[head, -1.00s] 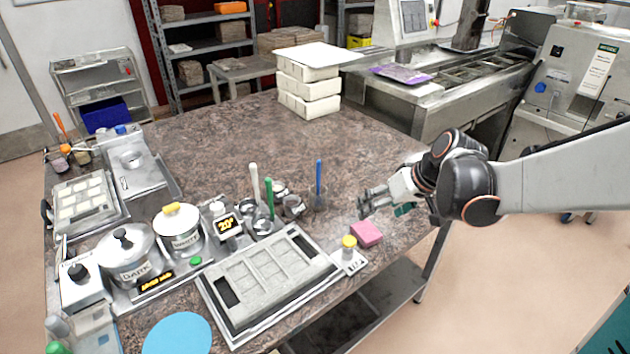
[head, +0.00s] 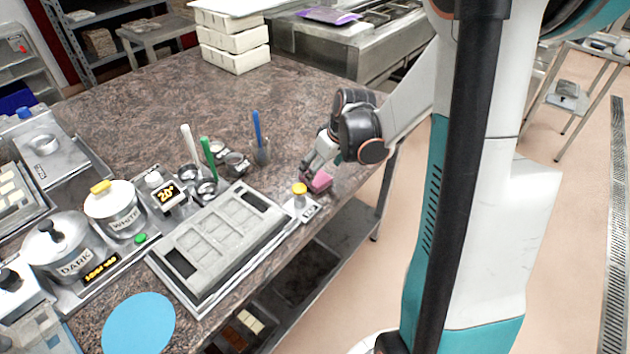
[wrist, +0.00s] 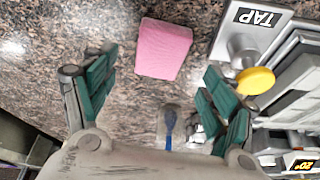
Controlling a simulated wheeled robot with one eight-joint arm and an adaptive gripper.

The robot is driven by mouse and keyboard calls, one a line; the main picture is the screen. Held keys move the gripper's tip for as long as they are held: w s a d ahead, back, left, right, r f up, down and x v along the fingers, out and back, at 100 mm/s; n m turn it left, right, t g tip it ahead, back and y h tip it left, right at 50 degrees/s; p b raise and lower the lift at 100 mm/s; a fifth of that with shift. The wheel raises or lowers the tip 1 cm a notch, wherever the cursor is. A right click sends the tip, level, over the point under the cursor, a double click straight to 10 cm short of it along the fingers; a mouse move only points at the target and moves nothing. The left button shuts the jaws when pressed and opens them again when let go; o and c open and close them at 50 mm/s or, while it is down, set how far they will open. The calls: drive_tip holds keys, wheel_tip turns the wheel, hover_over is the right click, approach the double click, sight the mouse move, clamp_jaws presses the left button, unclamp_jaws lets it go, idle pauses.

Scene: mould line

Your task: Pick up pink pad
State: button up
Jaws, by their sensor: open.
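The pink pad (head: 319,181) lies on the brown stone worktop near its right front edge, beside a small plate with a yellow knob. In the wrist view the pad (wrist: 163,49) lies flat, beyond and between the fingertips, apart from both. My gripper (wrist: 150,85) is open and empty, with green finger pads either side. In the head view my gripper (head: 308,172) is right at the pad, close above it, and partly hides it.
A plate marked TAP with a yellow knob (wrist: 256,80) stands close to the pad. A grey mould tray (head: 222,240) lies to the left. A cup with a blue-handled tool (head: 257,130) stands behind. The worktop (head: 140,90) is largely clear at the back.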

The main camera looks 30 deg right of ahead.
sight(317, 177)
drive_tip(key=b+x, duration=0.2)
drive_tip(key=x, duration=0.3)
drive_tip(key=shift+f, duration=0.15)
drive_tip(key=c, duration=1.2)
drive_tip(key=shift+o, duration=0.2)
drive_tip(key=shift+r, duration=0.2)
wheel_tip(317, 177, up, 20)
drive_tip(key=p, duration=0.6)
drive_tip(key=shift+f, duration=0.1)
